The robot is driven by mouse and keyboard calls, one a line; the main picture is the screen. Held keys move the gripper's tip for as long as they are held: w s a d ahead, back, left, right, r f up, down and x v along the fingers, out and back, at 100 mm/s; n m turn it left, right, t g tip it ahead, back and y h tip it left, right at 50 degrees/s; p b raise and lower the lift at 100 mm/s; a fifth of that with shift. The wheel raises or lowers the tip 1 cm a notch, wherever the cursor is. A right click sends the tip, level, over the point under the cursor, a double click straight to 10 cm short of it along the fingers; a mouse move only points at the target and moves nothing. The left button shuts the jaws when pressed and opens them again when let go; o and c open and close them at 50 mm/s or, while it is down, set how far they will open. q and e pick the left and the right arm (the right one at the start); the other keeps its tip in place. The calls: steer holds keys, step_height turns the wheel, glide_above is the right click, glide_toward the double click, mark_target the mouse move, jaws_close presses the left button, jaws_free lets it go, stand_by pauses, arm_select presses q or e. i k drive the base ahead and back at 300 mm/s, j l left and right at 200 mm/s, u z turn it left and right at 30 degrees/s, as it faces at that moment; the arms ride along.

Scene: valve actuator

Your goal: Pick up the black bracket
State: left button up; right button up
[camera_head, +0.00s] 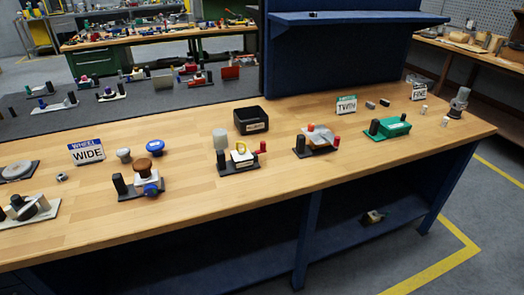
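Neither of my grippers is in view. I cannot tell for sure which thing is the black bracket. Two small dark pieces lie beside the "TWIN" sign (346,105): a left piece (370,104) and a right piece (384,102), too small to make out their shape. Several valve assemblies stand on the wooden bench top (210,190), with black parts on them. These include one with a brown knob (142,165), one with a yellow handle (241,152), one with an orange part (318,130) and a green one (393,127).
A black open bin (251,121) stands at mid-bench. A blue shelf (350,18) overhangs the back. The bench's front strip is mostly clear. A lower shelf (350,225) holds a small object.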

mark_target(238, 163)
steer(key=i+l+u, duration=0.4)
steer(key=i, duration=0.2)
steer(key=i+l+u, duration=0.35)
steer(key=i+l, duration=0.15)
steer(key=l, duration=0.1)
